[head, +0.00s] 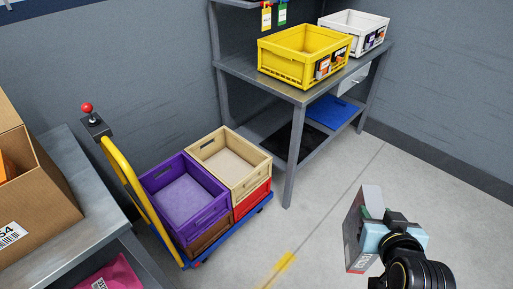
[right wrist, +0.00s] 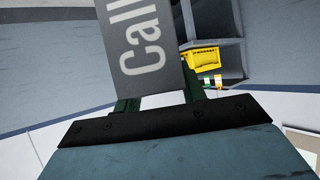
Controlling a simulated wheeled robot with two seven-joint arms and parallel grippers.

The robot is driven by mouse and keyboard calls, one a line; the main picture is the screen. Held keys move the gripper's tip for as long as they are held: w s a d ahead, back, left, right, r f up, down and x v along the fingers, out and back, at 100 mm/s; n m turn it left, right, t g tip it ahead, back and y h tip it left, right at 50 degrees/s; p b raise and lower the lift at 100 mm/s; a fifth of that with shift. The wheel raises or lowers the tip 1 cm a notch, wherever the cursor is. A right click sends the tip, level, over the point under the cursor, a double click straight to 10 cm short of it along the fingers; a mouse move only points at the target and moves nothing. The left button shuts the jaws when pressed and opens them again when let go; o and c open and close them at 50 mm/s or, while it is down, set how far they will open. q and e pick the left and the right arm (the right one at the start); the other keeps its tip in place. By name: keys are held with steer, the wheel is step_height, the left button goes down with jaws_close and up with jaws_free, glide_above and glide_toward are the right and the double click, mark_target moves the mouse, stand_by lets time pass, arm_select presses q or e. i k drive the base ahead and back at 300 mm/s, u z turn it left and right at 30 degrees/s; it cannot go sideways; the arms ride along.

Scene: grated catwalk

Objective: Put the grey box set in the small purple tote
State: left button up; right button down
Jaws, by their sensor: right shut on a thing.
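The grey box set (head: 354,236) is a flat grey box with a pale top, held upright at the lower right of the head view. My right gripper (head: 374,222) is shut on it, above the floor. In the right wrist view the grey box set (right wrist: 147,45) fills the space between the fingers and shows the letters "Call". The small purple tote (head: 184,191) stands open at the left, on top of a brown crate on a blue cart. Its visible inside is empty. The box is well to the right of the tote, apart from it. My left gripper is not in view.
A beige tote (head: 229,146) on a red crate (head: 252,200) adjoins the purple tote. The cart's yellow handle (head: 127,178) rises at its left. A grey workbench (head: 290,87) holds yellow (head: 290,69) and white totes. Floor between cart and gripper is clear.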

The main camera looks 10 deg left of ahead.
mark_target(194, 203)
steer(key=u, duration=0.7)
steer(key=i, duration=0.75)
steer(key=u, duration=1.1)
steer(key=i, duration=0.3)
steer(key=u, duration=0.15)
